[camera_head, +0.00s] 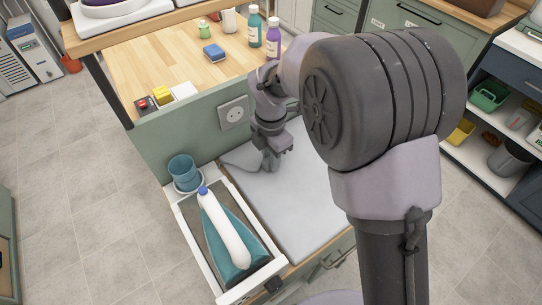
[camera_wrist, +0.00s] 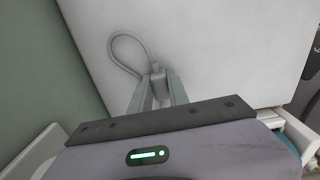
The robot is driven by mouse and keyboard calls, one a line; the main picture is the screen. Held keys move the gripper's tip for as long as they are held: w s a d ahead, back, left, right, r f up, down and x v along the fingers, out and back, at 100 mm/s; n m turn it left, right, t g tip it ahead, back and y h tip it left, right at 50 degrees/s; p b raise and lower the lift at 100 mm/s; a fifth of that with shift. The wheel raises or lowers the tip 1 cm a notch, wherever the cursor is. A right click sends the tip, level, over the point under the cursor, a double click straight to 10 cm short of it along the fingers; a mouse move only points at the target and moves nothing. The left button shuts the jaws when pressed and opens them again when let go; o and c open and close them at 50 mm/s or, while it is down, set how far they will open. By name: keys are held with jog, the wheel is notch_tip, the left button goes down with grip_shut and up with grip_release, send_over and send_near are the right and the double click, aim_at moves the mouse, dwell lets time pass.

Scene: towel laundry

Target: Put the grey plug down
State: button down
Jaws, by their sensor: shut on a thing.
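The grey plug (camera_wrist: 158,82) sits between my gripper's fingers in the wrist view, with its grey cord (camera_wrist: 113,48) looping away to the left over a pale surface. My gripper (camera_wrist: 157,96) is shut on the plug. In the head view my gripper (camera_head: 272,163) points down low over the back part of the white board (camera_head: 310,205), near the green wall panel. The plug itself is too small and covered to make out there. I cannot tell whether the plug touches the board.
A wall socket (camera_head: 235,113) is on the green panel behind the board. Left of the board, a white-rimmed tray (camera_head: 196,254) holds a white and teal item (camera_head: 226,232). A teal cup (camera_head: 183,170) stands behind the tray. The board's front part is clear.

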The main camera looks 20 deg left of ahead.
jog(key=c, duration=1.3)
grip_release()
jog(key=shift+o, duration=0.2)
jog(key=shift+r, duration=0.1)
notch_tip(320, 180, up, 9)
jog(key=p, duration=0.3)
jog(key=shift+f+p, duration=0.2)
jog(key=shift+p, duration=0.15)
jog(key=s+d+r+m+t+y, duration=0.1)
jog(key=s+d+r+m, duration=0.3)
jog(key=d+r+m, duration=0.4)
jog(key=s+d+r+m+t+y, duration=0.1)
jog(key=s+d+r+m+t, duration=0.15)
jog(key=d+r+m, duration=0.55)
jog(key=s+d+f+m+t, duration=0.2)
jog(key=s+d+m, duration=0.4)
jog(key=s+m, duration=0.5)
jog(key=m, duration=0.5)
jog(key=shift+s+d+m, duration=0.15)
jog(key=shift+s+m, duration=0.1)
jog(key=shift+m, duration=0.15)
